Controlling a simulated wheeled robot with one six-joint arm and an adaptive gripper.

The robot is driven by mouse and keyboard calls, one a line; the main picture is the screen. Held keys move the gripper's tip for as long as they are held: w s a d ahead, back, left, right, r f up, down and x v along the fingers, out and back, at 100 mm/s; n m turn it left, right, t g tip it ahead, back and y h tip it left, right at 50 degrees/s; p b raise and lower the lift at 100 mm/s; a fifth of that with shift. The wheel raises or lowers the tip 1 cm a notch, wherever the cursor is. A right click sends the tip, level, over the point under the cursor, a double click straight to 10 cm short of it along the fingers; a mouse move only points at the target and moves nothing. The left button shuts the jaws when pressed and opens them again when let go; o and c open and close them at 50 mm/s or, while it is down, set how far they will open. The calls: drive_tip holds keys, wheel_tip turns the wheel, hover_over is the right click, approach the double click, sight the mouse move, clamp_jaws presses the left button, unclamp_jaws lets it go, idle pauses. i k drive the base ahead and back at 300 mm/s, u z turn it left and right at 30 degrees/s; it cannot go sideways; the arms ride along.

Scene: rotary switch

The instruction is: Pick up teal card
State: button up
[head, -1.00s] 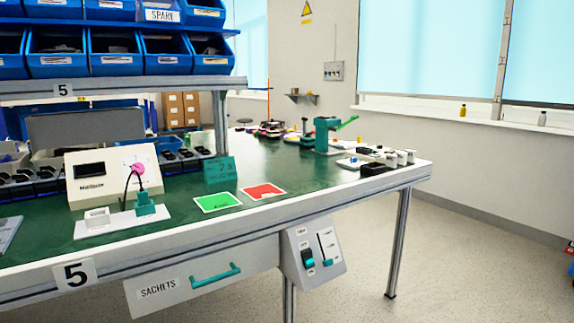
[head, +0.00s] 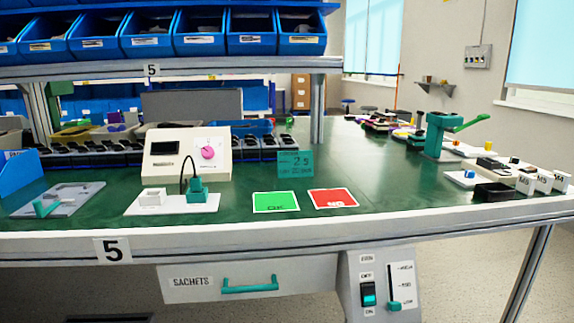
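The teal card (head: 295,166) stands upright on the green-topped workbench (head: 400,190), right of the cream box with a pink knob and behind the green and red cards. It carries dark printed text; I can make out something like "2 5", the rest is too small to read. Nothing covers its front. My gripper is not in view.
A cream box (head: 170,155) with a pink rotary knob (head: 208,152) stands left of the teal card. A green card (head: 275,202) and a red card (head: 333,199) lie flat in front. A shelf post (head: 317,108) rises behind. A teal press (head: 440,133) stands to the right.

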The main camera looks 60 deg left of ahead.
sight(296, 163)
drive_tip(key=u, duration=0.7)
drive_tip(key=i, duration=0.8)
drive_tip(key=u, duration=0.8)
